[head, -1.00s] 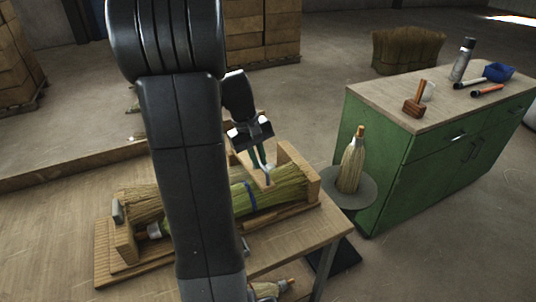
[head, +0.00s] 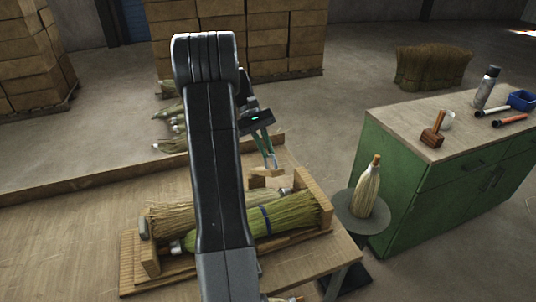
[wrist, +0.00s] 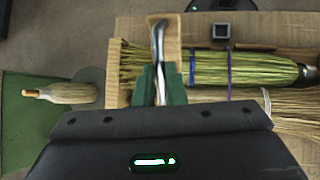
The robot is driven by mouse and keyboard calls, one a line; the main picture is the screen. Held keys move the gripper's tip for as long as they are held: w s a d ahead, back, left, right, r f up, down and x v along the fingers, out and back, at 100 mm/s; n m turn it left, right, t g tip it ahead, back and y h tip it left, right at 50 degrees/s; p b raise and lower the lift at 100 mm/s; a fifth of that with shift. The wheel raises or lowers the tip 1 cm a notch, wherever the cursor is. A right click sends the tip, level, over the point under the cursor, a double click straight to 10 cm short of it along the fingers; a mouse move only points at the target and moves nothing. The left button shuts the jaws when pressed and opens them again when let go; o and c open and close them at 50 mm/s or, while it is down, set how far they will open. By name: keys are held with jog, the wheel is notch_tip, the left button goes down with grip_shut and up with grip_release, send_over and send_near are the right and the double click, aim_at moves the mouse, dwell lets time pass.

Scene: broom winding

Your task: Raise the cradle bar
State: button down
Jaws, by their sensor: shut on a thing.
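The cradle bar, a curved silvery metal piece (wrist: 158,42), is pinched between the green fingers of my gripper (wrist: 158,88) in the wrist view. In the head view my gripper (head: 268,150) holds the bar (head: 271,160) above the right part of the wooden cradle (head: 312,206). A green broom with a blue band (head: 285,214) lies in the cradle below it. In the wrist view this broom (wrist: 260,72) shows under and right of the fingers. My arm hides the middle of the cradle in the head view.
A broom (head: 368,190) stands upright on a round grey stand right of the cradle. Straw bundles lie behind the bench.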

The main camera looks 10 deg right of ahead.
jog(key=shift+w+r, duration=0.2)
jog(key=shift+w, duration=0.15)
